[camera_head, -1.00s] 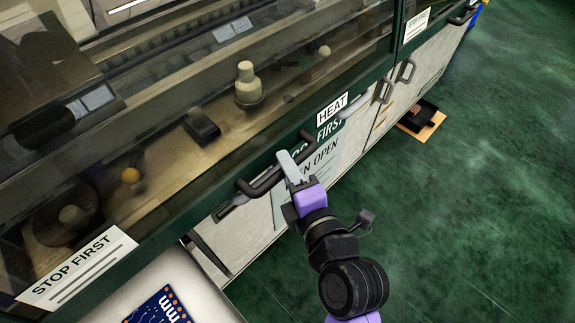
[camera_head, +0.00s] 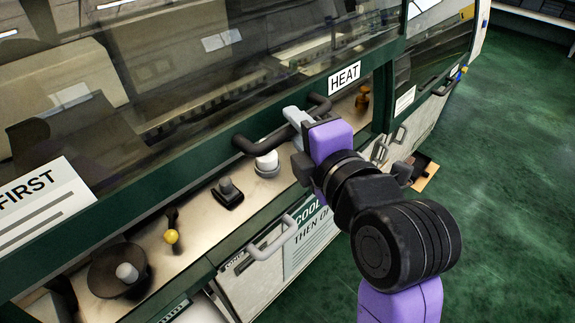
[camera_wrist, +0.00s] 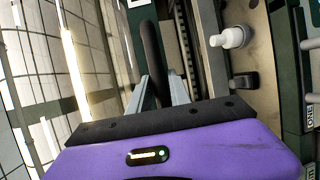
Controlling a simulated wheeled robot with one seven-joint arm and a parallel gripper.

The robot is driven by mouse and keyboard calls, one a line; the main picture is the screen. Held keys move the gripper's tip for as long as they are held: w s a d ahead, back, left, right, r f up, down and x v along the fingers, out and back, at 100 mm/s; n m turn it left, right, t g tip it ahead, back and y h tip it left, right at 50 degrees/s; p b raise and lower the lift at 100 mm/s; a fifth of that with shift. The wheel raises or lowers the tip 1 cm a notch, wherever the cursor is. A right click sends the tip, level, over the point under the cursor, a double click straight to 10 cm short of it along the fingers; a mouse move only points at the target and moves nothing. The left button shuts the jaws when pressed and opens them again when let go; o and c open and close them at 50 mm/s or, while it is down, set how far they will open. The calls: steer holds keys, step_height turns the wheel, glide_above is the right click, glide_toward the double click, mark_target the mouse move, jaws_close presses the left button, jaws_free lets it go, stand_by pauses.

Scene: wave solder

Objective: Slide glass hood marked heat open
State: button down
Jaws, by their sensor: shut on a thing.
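The glass hood marked HEAT (camera_head: 200,95) has a dark green lower frame with a HEAT label (camera_head: 344,77). It stands raised, with an open gap below its frame. Its black bar handle (camera_head: 258,146) runs along that frame, left of the label. My gripper (camera_head: 295,118) is shut on the handle near its right part. In the wrist view the dark handle (camera_wrist: 151,50) passes between my two grey fingers, and my gripper (camera_wrist: 160,90) is around it. Part of the handle is hidden behind my fingers.
Below the hood a bench holds a white bottle-like item (camera_head: 267,162), a black block (camera_head: 228,193), a yellow knob (camera_head: 171,237) and a round dark part (camera_head: 117,271). Grey door handles (camera_head: 273,238) stick out from the front below. Green floor (camera_head: 500,150) is clear at right.

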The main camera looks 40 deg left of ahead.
steer(key=r+p, duration=0.1)
steer(key=r, duration=0.2)
steer(key=r+p, duration=0.1)
steer(key=r, duration=0.2)
steer(key=a+r+p, duration=0.1)
steer(key=r, duration=0.3)
steer(key=shift+f, duration=0.1)
steer(key=c, duration=1.2)
jaws_free()
steer(key=shift+f, duration=0.1)
steer(key=shift+d, duration=0.1)
steer(key=b+v, duration=0.2)
steer(key=v, duration=0.5)
steer(key=shift+d, duration=0.3)
steer(key=shift+s, duration=0.15)
